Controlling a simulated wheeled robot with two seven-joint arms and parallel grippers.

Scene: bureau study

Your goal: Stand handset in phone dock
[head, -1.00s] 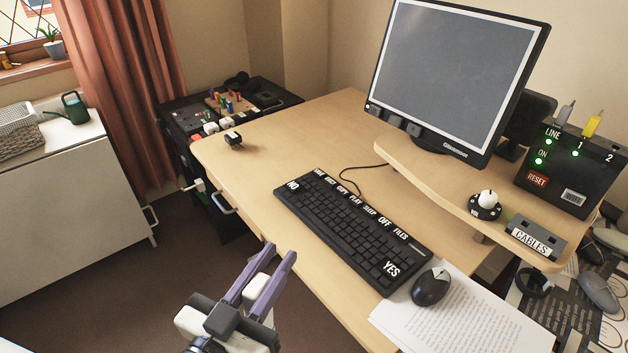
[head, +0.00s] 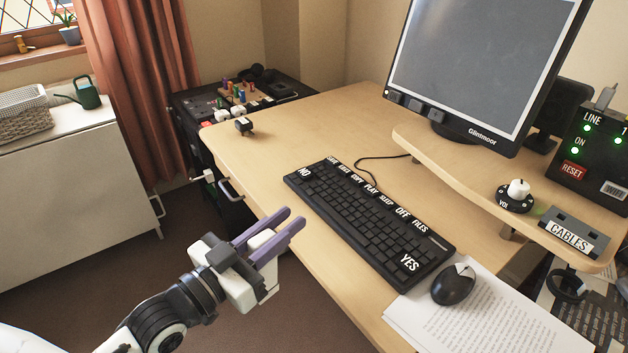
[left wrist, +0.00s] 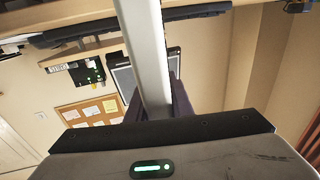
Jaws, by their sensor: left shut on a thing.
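My left gripper (head: 273,229), with purple fingers, is shut on a pale handset (head: 262,240) in front of the desk's left front edge. In the head view only a short pale part of it shows between the fingers. In the left wrist view the handset (left wrist: 147,45) is a long, plain light-grey bar that runs up from the fingers and out of the top of the picture. I cannot make out a phone dock for sure in either view. My right gripper is not in view.
The desk (head: 300,130) holds a black keyboard (head: 370,220), a mouse (head: 453,284) on papers, and a small black block (head: 243,126). A monitor (head: 485,65), a volume knob (head: 516,195) and a black line box (head: 592,150) stand at right. The desk's left part is mostly clear.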

